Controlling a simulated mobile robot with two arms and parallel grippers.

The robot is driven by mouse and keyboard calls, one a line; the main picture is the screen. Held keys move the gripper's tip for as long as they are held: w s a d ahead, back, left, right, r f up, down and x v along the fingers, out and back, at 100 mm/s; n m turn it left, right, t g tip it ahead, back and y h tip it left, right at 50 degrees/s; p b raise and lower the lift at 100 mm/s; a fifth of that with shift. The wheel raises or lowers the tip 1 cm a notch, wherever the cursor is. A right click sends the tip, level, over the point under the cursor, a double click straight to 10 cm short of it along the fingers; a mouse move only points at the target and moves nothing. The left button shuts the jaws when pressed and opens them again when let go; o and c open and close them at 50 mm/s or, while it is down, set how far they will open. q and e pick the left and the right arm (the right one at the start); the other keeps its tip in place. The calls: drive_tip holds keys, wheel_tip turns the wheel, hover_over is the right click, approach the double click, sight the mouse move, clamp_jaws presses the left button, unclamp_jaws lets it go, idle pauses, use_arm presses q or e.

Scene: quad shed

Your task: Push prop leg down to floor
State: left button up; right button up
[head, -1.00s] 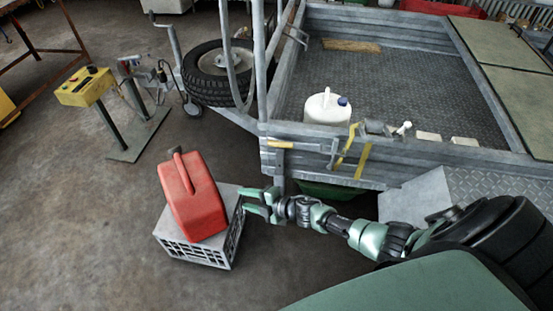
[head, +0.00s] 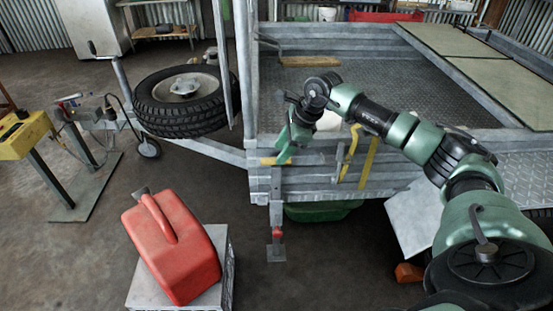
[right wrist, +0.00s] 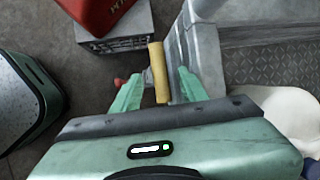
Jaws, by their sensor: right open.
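The prop leg (head: 277,215) is a grey metal post hanging below the trailer's front corner. It has a red part low down and a small foot plate (head: 276,252); I cannot tell whether the plate touches the floor. A yellow grip (head: 272,161) sticks out at the trailer's corner above the leg. My right gripper (head: 284,155) points down at this corner. In the right wrist view the right gripper (right wrist: 159,74) is open, with the yellow grip (right wrist: 158,65) showing between its fingers. Contact is unclear. My left gripper is not in view.
A red jerry can (head: 172,245) stands on a grey crate (head: 228,265) left of the leg. The spare wheel (head: 183,100) and jockey wheel (head: 149,148) are behind. A green container (head: 318,211) sits under the trailer (head: 420,105). Floor is open between crate and leg.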

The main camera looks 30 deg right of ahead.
drive_tip(key=shift+x, duration=1.95)
drive_tip(key=shift+a, duration=0.1)
clamp_jaws()
